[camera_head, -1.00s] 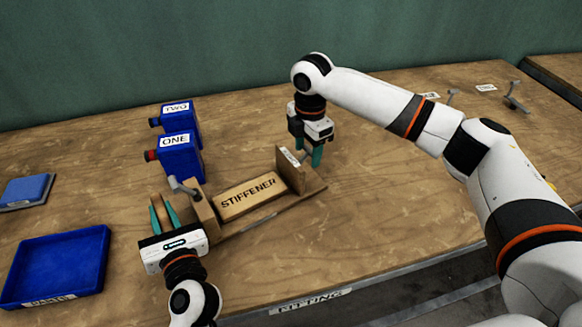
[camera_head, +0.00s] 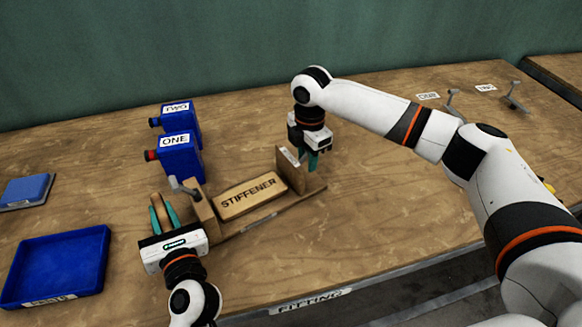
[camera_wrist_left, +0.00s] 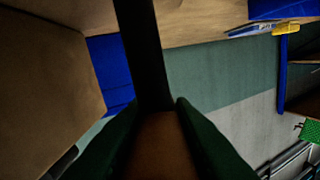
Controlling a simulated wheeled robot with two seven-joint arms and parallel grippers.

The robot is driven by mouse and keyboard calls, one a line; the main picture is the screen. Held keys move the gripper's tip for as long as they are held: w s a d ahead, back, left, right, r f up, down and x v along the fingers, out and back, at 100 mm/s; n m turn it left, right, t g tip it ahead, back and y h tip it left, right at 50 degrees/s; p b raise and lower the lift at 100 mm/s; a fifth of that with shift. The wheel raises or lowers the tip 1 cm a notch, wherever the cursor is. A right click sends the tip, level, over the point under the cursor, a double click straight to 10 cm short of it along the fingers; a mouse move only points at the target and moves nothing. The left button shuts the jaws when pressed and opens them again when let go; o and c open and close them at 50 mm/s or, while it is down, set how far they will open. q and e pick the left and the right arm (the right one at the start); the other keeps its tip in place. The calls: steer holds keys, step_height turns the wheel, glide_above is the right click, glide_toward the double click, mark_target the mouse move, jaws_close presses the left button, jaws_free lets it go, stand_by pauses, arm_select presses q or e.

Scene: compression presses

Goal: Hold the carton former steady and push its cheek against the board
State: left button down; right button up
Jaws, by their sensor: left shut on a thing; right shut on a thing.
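The wooden carton former (camera_head: 265,219) lies on the bench with a cheek at each end. The board marked STIFFENER (camera_head: 248,196) lies flat between them. The right cheek (camera_head: 290,168) stands upright and bears a small white label. The left cheek (camera_head: 204,212) has a grey lever (camera_head: 184,189) at its top. My left gripper (camera_head: 163,212) is shut on a brown part at the former's left end; the left wrist view shows that part between the fingers (camera_wrist_left: 158,125). My right gripper (camera_head: 313,161) is shut at the far side of the right cheek; its exact grip is hidden.
Blue boxes ONE (camera_head: 180,158) and TWO (camera_head: 178,122) stand behind the former. An empty blue tray (camera_head: 103,262) is at the left front, with a blue pad (camera_head: 26,189) behind it. Grey levers (camera_head: 515,96) stand at the far right. The bench front is clear.

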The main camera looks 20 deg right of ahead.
steer(key=shift+a, duration=0.15)
arm_select(q)
steer(key=shift+d, duration=0.1)
arm_select(e)
steer(key=shift+s+a, duration=0.2)
steer(key=shift+a, duration=0.35)
steer(key=shift+s+a, duration=0.15)
steer(key=shift+a, duration=0.4)
steer(key=o, duration=1.2)
steer(key=shift+c, duration=0.2)
step_height(320, 180, up, 12)
arm_select(q)
steer(key=c, duration=1.2)
jaws_free()
